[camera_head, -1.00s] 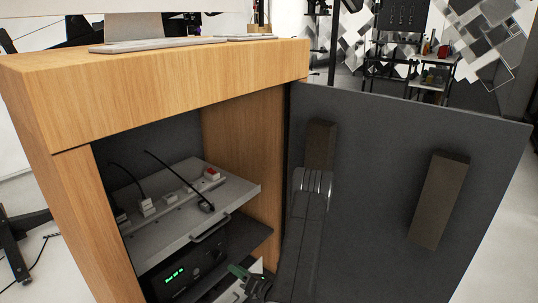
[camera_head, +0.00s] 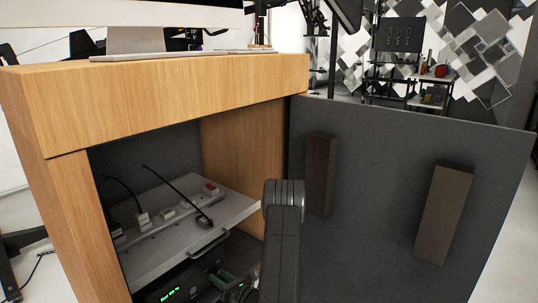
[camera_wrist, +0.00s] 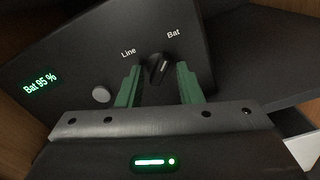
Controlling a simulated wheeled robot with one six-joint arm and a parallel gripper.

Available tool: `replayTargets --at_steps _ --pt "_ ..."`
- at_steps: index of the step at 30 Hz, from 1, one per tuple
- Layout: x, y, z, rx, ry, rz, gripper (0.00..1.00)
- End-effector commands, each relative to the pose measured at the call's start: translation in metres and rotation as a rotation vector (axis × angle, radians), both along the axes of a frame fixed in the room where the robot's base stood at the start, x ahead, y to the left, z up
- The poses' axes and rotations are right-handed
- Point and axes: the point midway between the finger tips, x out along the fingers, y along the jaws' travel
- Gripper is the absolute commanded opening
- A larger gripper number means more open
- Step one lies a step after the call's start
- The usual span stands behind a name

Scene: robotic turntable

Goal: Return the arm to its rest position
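My gripper (camera_wrist: 159,68) shows two green fingers in the wrist view, standing apart with a visible gap between them. A black rotary knob (camera_wrist: 158,70) on the dark front panel (camera_wrist: 75,72) appears between the fingers, with no clear contact. Its tip points toward the upper right, toward the "Bat" label; "Line" is printed at its upper left. The panel's display (camera_wrist: 41,84) reads "Bat 95 %". In the head view, the green of my gripper (camera_head: 222,279) shows low in the cabinet, partly hidden by my arm. My arm stands upright at the opening.
A wooden cabinet (camera_head: 170,95) surrounds the opening. A grey shelf (camera_head: 160,248) with a handle, sockets and cables sits above the dark unit. The open grey door (camera_head: 385,185) with two dark blocks stands at the right, close to my arm.

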Motion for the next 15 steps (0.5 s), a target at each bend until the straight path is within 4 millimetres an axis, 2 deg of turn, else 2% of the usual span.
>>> replayTargets --at_steps 15 --pt "0.0000 -0.0004 -0.0008 -0.261 -0.333 0.000 0.33"
